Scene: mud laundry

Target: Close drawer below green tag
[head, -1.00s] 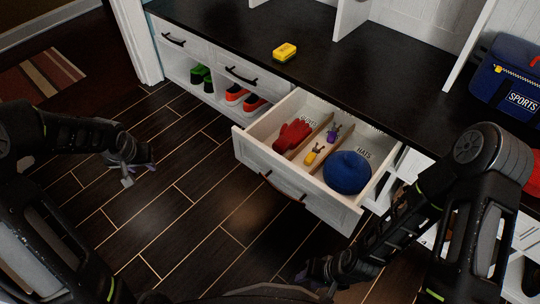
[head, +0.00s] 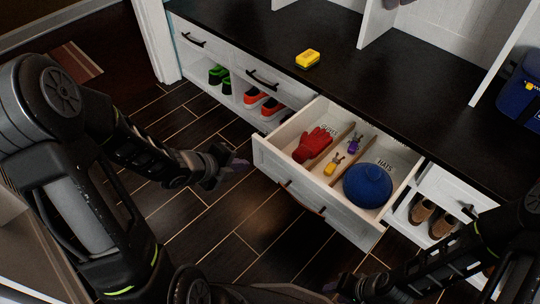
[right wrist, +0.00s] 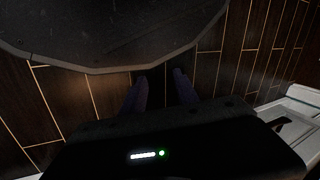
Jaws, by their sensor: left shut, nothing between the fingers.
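A white drawer (head: 275,158) stands pulled out from the bench, with a dark handle (head: 302,198) on its front. It holds a red glove (head: 312,146), a blue hat (head: 367,184) and small yellow and purple items between dividers. I see no green tag. My left gripper (head: 240,166) is shut and empty, just left of the drawer front and apart from it in the picture. My right gripper (head: 333,286) is low, in front of the drawer, over the floor. In the right wrist view its two fingers (right wrist: 160,88) are apart with nothing between them.
The dark bench top (head: 250,45) holds a yellow object (head: 307,59) and a blue bag (head: 520,105). Closed drawers (head: 262,76) sit left of the open one, above cubbies with shoes (head: 265,104). Brown shoes (head: 442,222) stand right. Wooden floor (head: 215,215) lies in front.

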